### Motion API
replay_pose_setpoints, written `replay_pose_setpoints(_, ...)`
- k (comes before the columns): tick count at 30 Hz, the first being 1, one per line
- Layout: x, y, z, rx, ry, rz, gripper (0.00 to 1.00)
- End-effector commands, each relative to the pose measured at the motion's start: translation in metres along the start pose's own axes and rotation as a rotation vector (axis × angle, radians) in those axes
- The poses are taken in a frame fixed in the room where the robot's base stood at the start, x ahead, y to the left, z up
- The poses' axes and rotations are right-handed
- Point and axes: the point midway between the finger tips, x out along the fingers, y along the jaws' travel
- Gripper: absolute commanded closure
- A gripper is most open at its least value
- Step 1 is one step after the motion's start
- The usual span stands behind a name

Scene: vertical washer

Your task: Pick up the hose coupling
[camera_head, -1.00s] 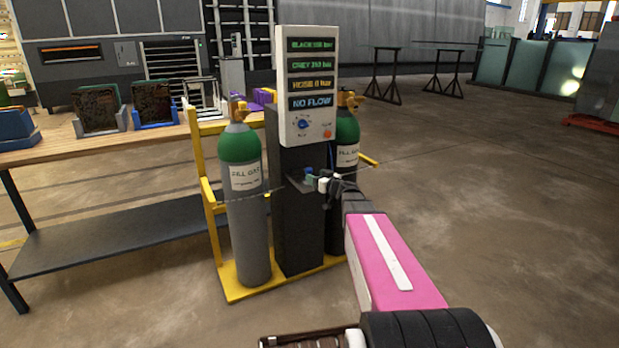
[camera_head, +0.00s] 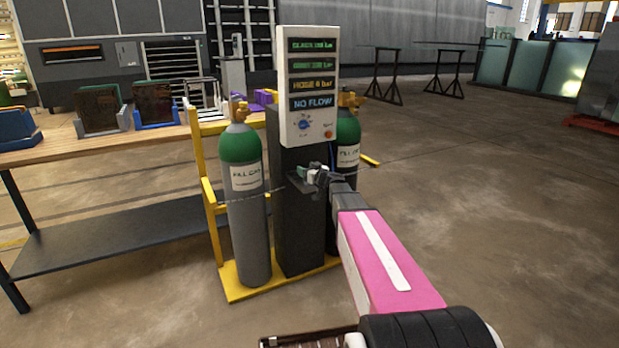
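My gripper (camera_head: 314,176) is at the front of the dark pedestal (camera_head: 298,232), by a small shelf (camera_head: 299,187) below the control panel. A small green piece, perhaps the hose coupling (camera_head: 302,173), shows at the gripper's left side on the shelf. The gripper's fingers are too small and overlapped to tell whether they are open or shut, or touch the piece. A thin blue hose (camera_head: 331,154) shows below the panel's right side.
The control panel (camera_head: 308,88) reads NO FLOW. Green-topped gas cylinders stand left (camera_head: 244,205) and right (camera_head: 348,140) of the pedestal on a yellow rack (camera_head: 231,287). A workbench (camera_head: 155,141) is at left.

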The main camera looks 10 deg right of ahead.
Motion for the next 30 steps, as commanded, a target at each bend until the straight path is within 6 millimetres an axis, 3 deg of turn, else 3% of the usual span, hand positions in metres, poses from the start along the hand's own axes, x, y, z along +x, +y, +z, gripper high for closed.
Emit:
replay_pose_setpoints(1,0.000,0.000,0.000,0.000,0.000,0.000,0.57)
replay_pose_setpoints(4,0.000,0.000,0.000,0.000,0.000,0.000,0.89)
replay_pose_setpoints(17,0.000,0.000,-0.004,0.000,0.000,0.000,0.89)
replay_pose_setpoints(27,-0.001,0.000,-0.043,-0.002,0.001,0.000,0.89)
replay_pose_setpoints(30,0.001,-0.024,-0.054,-0.001,0.001,-0.004,0.89)
